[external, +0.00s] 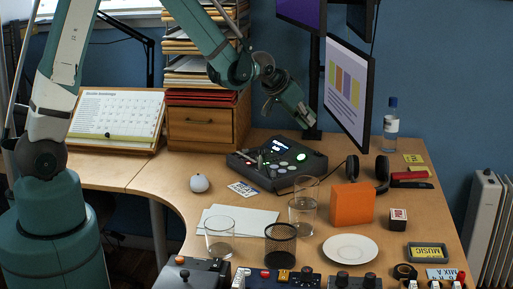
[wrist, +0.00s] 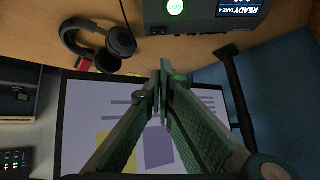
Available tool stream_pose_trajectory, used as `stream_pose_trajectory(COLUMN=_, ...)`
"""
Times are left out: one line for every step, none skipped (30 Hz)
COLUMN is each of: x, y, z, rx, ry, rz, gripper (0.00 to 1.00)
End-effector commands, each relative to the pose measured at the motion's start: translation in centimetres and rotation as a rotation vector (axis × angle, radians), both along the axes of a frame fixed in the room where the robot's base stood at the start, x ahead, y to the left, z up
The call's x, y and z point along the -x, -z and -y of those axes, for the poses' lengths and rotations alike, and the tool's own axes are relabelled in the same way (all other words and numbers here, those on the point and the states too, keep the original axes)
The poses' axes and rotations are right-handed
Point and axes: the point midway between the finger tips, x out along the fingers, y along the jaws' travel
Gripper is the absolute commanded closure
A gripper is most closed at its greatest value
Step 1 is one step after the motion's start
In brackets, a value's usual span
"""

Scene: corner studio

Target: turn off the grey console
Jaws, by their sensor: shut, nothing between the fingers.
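The grey console (external: 312,167) sits on the desk in front of the monitor, with a lit screen (external: 282,146), a glowing green button (external: 301,157) and several other controls. In the wrist view, part of the console (wrist: 195,28) shows upside down at the top, with a glowing green button (wrist: 175,7) and a screen reading "READY TAKE 4" (wrist: 240,8). My gripper (wrist: 163,75) is shut and empty, its fingertips together. In the external view my gripper hangs above and behind the console, near the monitor, apart from the console.
The monitor (external: 347,92) stands behind and right of the console. A bottle (external: 391,125) stands at the back right.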

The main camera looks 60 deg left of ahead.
Motion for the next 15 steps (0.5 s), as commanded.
stream_pose_trajectory(x=-0.4, y=0.4, z=-0.1, rx=0.000, ry=0.000, rz=0.000, gripper=1.00)
stream_pose_trajectory(x=-0.6, y=0.6, z=-0.1, rx=0.000, ry=0.000, rz=0.000, gripper=1.00)
stream_pose_trajectory(x=-0.9, y=0.9, z=-0.1, rx=0.000, ry=0.000, rz=0.000, gripper=1.00)
stream_pose_trajectory(x=-1.1, y=1.1, z=-0.1, rx=0.000, ry=0.000, rz=0.000, gripper=1.00)
stream_pose_trajectory(x=-1.3, y=1.3, z=-0.2, rx=0.000, ry=0.000, rz=0.000, gripper=1.00)
stream_pose_trajectory(x=-1.6, y=1.6, z=-0.2, rx=0.000, ry=0.000, rz=0.000, gripper=1.00)
stream_pose_trajectory(x=-1.8, y=1.9, z=-0.2, rx=0.000, ry=0.000, rz=0.000, gripper=1.00)
stream_pose_trajectory(x=-2.1, y=2.1, z=-0.2, rx=0.000, ry=0.000, rz=0.000, gripper=1.00)
stream_pose_trajectory(x=-2.3, y=2.4, z=-0.3, rx=0.000, ry=0.000, rz=0.000, gripper=1.00)
stream_pose_trajectory(x=-2.5, y=2.6, z=-0.3, rx=0.000, ry=0.000, rz=0.000, gripper=1.00)
stream_pose_trajectory(x=-2.8, y=2.9, z=-0.3, rx=0.000, ry=0.000, rz=0.000, gripper=1.00)
stream_pose_trajectory(x=-3.1, y=3.2, z=-0.4, rx=0.000, ry=0.000, rz=0.000, gripper=1.00)
stream_pose_trajectory(x=-3.3, y=3.4, z=-0.4, rx=0.000, ry=0.000, rz=0.000, gripper=1.00)
stream_pose_trajectory(x=-3.6, y=3.6, z=-0.4, rx=0.000, ry=0.000, rz=0.000, gripper=1.00)
stream_pose_trajectory(x=-3.8, y=3.9, z=-0.5, rx=0.000, ry=0.000, rz=0.000, gripper=1.00)
